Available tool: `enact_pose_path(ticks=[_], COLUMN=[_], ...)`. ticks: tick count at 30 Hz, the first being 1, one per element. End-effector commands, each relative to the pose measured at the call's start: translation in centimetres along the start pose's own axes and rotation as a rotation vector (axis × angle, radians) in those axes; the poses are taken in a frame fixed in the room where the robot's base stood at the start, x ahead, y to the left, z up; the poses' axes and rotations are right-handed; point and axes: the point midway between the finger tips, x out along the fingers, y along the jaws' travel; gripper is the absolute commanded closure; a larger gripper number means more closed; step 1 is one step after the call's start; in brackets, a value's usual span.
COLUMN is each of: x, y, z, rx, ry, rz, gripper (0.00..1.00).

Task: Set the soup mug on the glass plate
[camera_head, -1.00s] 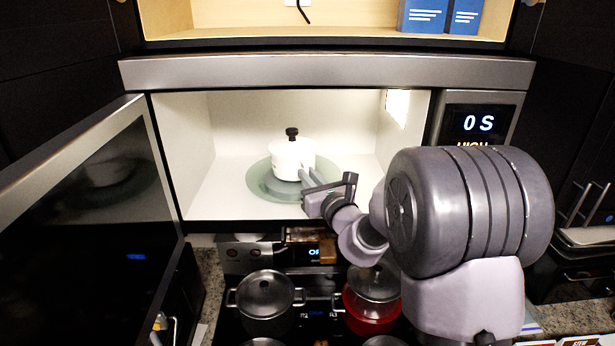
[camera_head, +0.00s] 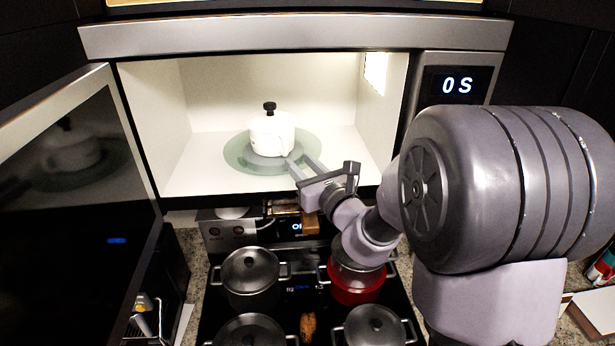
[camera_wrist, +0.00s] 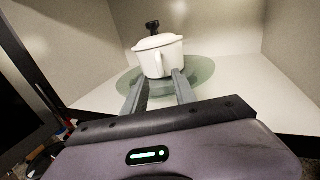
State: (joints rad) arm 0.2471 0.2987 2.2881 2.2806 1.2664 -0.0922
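The soup mug (camera_head: 272,135) is white with a white lid and a black knob. It stands upright on the round greenish glass plate (camera_head: 238,152) inside the open microwave, near the plate's middle. My gripper (camera_head: 298,160) reaches in from the front right, with its fingers low at the mug's near side. In the wrist view the mug (camera_wrist: 152,62) is just beyond the fingertips (camera_wrist: 159,75), its handle facing me between them. The fingers are apart, and I see no finger pressed on the handle. The plate (camera_wrist: 203,74) shows around the mug; its near part is partly hidden.
The microwave door (camera_head: 75,170) stands open at the left. The control panel (camera_head: 458,85) is at the right. Below is a stove with several lidded pots, including a grey pot (camera_head: 251,280) and a red pot (camera_head: 352,290) under my arm.

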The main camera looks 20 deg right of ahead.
Motion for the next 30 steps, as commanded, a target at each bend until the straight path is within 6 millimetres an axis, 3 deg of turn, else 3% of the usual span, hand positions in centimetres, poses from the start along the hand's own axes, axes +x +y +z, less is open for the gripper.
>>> enact_pose_path(ticks=[3,6,12,14,16,17,18,19,21,22,25,27,30], x=[-2.8,-4.2,-4.9,-5.1,-6.2,-7.3,-9.4,-11.5,-17.0,-19.4,-25.8,-28.6,-30.6], y=[-0.1,-0.1,0.3,2.1,6.9,9.8,13.9,16.9,21.4,22.4,21.8,19.5,16.1], z=[-0.2,-0.1,0.2,0.8,2.0,2.5,2.8,2.6,0.8,-0.2,-3.5,-4.8,-5.2], rx=[-0.001,-0.001,-0.007,-0.046,-0.167,-0.25,-0.391,-0.516,-0.829,-0.971,-1.445,-1.738,-2.044], ry=[-0.001,-0.001,-0.001,0.002,0.011,0.017,0.028,0.04,0.074,0.09,0.154,0.203,0.265], rz=[-0.003,-0.002,0.009,0.067,0.226,0.323,0.471,0.587,0.829,0.917,1.138,1.224,1.273], gripper=[0.67,0.67,0.67,0.67,0.67,0.67,0.67,0.67,0.67,0.67,0.67,0.67,0.67])
